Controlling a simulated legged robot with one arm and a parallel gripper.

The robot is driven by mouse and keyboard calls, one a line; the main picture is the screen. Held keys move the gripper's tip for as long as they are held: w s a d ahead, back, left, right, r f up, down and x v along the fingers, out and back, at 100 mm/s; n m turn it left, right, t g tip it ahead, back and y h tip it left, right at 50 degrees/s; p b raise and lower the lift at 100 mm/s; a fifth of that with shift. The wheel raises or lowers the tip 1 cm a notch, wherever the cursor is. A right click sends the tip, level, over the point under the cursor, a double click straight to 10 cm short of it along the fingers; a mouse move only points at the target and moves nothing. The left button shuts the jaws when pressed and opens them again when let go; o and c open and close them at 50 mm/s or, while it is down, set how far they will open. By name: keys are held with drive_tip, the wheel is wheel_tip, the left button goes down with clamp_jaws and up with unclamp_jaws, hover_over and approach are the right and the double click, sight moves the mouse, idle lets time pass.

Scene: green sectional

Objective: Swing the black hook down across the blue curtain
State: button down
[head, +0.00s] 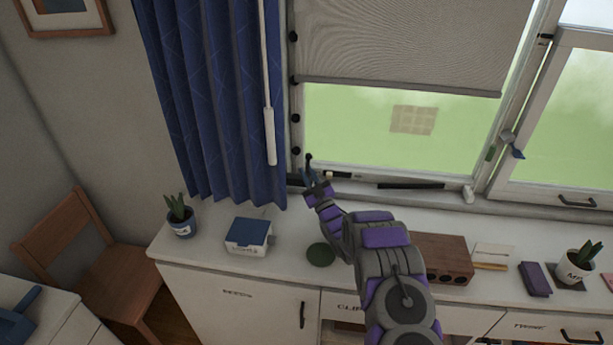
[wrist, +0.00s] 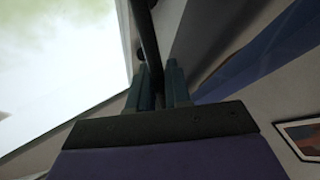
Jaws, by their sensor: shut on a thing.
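The blue curtain (head: 205,100) hangs in folds left of the window, its bottom just above the counter. It also shows at the right of the wrist view (wrist: 262,66). My gripper (head: 309,171) is at the lower left corner of the window, right of the curtain's edge and apart from it. In the wrist view my gripper's two fingers (wrist: 160,80) are closed on the black hook (wrist: 147,38), a dark bar running up from between them. In the head view the hook is small, and its attachment is unclear.
A white wand (head: 269,136) hangs in front of the curtain. Black knobs (head: 295,118) line the window frame. Below, the counter holds a blue-lidded box (head: 248,236), a potted plant (head: 181,222), a green round thing (head: 320,254) and a brown block (head: 442,259).

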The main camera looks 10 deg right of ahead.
drive_tip(key=shift+s+d+f+n+y, duration=0.1)
drive_tip(key=shift+s+f+n+y, duration=0.15)
drive_tip(key=shift+f+n+y, duration=0.1)
idle(0.3)
drive_tip(key=c, duration=1.3)
unclamp_jaws()
drive_tip(key=shift+o, duration=0.2)
drive_tip(key=shift+r, duration=0.1)
